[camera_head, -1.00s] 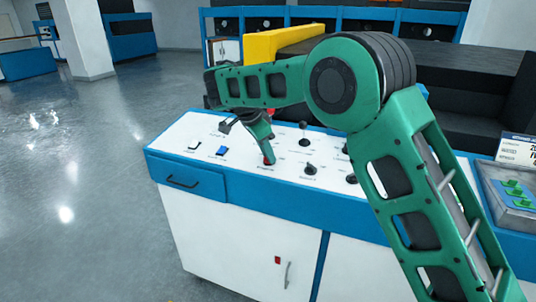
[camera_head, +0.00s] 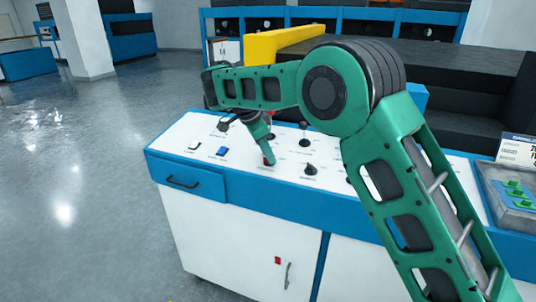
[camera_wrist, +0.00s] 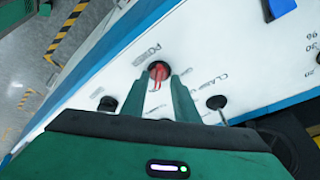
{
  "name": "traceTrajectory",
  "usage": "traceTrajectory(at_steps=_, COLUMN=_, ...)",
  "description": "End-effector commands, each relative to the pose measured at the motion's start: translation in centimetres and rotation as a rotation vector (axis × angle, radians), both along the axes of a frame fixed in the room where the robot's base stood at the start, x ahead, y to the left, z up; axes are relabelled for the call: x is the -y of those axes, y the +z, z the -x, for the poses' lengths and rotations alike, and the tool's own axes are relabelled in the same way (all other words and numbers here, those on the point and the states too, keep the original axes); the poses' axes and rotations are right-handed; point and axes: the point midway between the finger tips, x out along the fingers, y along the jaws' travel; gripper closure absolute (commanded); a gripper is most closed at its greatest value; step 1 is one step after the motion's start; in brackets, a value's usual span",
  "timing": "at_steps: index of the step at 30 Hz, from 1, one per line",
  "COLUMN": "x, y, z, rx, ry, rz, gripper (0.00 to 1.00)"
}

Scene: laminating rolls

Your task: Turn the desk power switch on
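The power switch is a small red lever on a black round base, set in the white desk top. In the head view the red switch (camera_head: 268,161) is just below my gripper (camera_head: 265,149). In the wrist view the red switch (camera_wrist: 157,73) lies between and just beyond the tips of my gripper (camera_wrist: 157,82). The two green fingers stand apart with a gap on either side of the lever, so my gripper looks open. Whether a finger touches the lever cannot be told.
Black levers and knobs, among them a knob (camera_head: 310,169) and a lever (camera_head: 304,133), stand right of the switch. A grey tray (camera_head: 512,199) with green pieces is at the far right. The floor at left is clear.

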Motion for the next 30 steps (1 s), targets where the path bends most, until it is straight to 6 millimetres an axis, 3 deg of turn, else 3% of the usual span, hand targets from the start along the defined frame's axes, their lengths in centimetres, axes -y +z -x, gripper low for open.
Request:
traceTrajectory(at_steps=8, x=-0.3, y=0.6, z=0.3, rx=-0.002, ry=0.002, rz=0.0, gripper=0.73)
traceTrajectory(at_steps=21, x=-2.7, y=7.6, z=2.2, rx=0.001, ry=0.002, rz=0.0, gripper=0.73)
traceTrajectory(at_steps=30, x=-3.2, y=9.6, z=2.7, rx=-0.002, ry=0.0, rz=0.001, gripper=0.73)
